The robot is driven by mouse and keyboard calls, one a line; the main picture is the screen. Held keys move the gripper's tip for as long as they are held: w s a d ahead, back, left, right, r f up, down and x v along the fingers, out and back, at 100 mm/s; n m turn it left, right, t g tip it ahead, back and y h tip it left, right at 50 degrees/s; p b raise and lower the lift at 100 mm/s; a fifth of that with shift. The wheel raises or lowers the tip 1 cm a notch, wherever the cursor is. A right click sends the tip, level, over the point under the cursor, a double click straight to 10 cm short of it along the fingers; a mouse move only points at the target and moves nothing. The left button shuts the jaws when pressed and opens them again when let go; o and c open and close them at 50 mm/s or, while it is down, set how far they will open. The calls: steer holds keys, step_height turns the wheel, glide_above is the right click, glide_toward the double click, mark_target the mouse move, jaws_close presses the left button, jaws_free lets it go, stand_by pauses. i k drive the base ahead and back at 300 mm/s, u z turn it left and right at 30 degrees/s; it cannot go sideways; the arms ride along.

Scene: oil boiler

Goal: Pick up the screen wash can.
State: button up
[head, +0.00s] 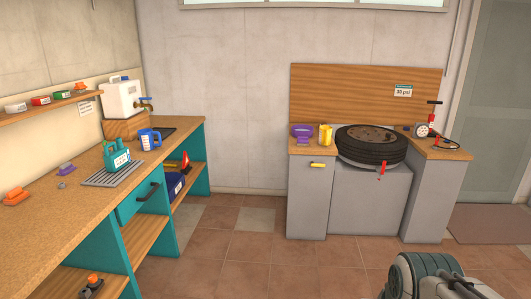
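Several vessels could be the screen wash can, but their labels are too small to read. A teal can (116,156) with a handle and white label stands upright on a metal grate (101,180) on the left workbench. A blue jug-like vessel (146,139) with a pale label stands just behind it. A dark blue container (175,186) with a white label sits on the shelf under the bench, partly hidden by the bench frame. Part of my arm shows at the bottom right, far from the bench; my gripper's fingers are not seen.
A white tank (122,98) with a tap stands on a wooden block (125,127) at the bench's back. Orange (16,197) and purple (66,168) items lie on the bench's near part. A tyre (370,148) rests on the grey station opposite. The tiled floor (255,245) between is clear.

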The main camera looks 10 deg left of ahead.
mark_target(118, 158)
steer(key=u, duration=0.15)
steer(key=i, duration=1.6)
steer(key=u, duration=0.8)
steer(key=i, duration=1.75)
steer(key=u, duration=1.15)
steer(key=i, duration=1.55)
steer(key=u, duration=0.45)
